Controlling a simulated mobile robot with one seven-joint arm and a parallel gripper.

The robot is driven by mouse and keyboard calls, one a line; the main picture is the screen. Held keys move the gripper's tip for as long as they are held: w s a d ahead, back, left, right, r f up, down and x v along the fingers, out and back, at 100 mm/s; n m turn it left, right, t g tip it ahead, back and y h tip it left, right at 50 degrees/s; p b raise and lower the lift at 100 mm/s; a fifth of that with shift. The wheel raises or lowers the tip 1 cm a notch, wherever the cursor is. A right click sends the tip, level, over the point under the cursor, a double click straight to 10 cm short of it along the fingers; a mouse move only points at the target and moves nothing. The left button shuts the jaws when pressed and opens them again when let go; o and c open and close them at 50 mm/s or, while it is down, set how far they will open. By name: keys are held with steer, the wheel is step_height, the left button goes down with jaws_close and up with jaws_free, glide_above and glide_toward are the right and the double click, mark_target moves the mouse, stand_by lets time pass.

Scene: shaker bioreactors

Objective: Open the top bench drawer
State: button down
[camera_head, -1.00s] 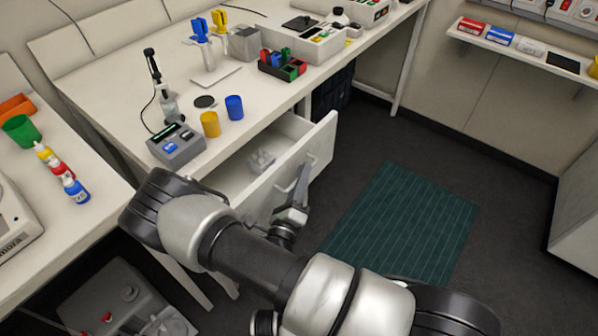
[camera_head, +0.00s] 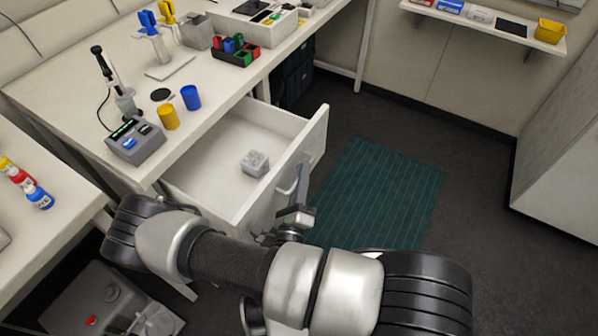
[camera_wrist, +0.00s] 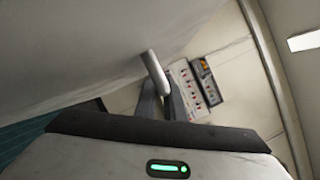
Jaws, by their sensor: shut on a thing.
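The top bench drawer (camera_head: 228,215) is pulled well out from under the white bench. Its inside shows, with a small grey block-like item (camera_head: 254,163) on its floor. The bar handle (camera_head: 293,180) is on the drawer's outer front face. My gripper (camera_head: 297,212) is at that handle and shut on it. In the wrist view the handle (camera_wrist: 154,68) runs down between the fingers of my gripper (camera_wrist: 163,95). The exact finger contact is small and partly hidden in the head view.
On the bench (camera_head: 60,98) stand a yellow cup (camera_head: 168,118), a blue cup (camera_head: 191,97), a grey device (camera_head: 135,143) and a tube rack (camera_head: 236,50). A green mat (camera_head: 382,195) lies on clear dark floor to the right. A wall shelf (camera_head: 480,25) is at upper right.

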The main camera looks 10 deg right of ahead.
steer(key=c, duration=2.1)
jaws_free()
steer(key=v, duration=1.7)
steer(key=shift+s+a+b, duration=0.1)
steer(key=shift+s+b, duration=0.1)
steer(key=shift+b, duration=0.1)
steer(key=shift+s, duration=0.1)
